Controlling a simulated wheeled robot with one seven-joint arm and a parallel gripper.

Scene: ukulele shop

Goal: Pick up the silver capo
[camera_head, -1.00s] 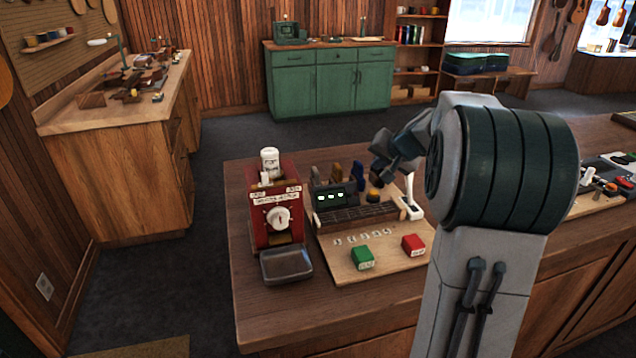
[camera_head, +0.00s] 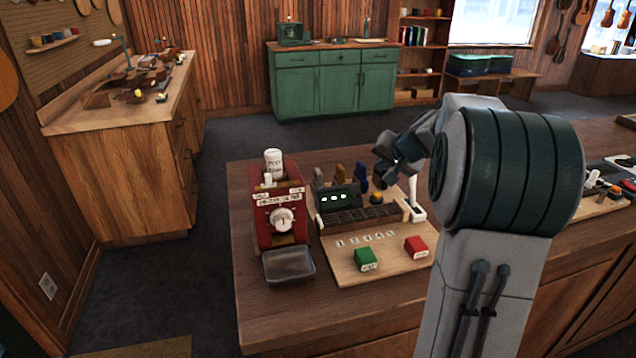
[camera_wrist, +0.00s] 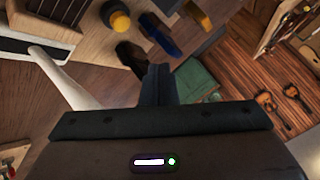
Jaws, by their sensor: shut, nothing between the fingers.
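I cannot make out a silver capo for sure in either current view. My gripper (camera_head: 384,152) is shut and empty, in the air above the back of the wooden board (camera_head: 345,262) on the counter. In the wrist view my dark fingers (camera_wrist: 156,84) are together at the centre. Beyond them lie a brown piece (camera_wrist: 131,55), a blue piece (camera_wrist: 158,34) and a yellow-topped knob (camera_wrist: 120,20). A white upright post (camera_head: 413,190) stands by the board's right side; a pale bar shows in the wrist view (camera_wrist: 62,78). My arm hides part of the counter.
A red machine (camera_head: 280,220) with a grey tray (camera_head: 289,265) stands left of the board. Green (camera_head: 366,260) and red (camera_head: 416,247) blocks sit at its front. Another board with small items (camera_head: 600,195) lies at the right. The counter's front left is clear.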

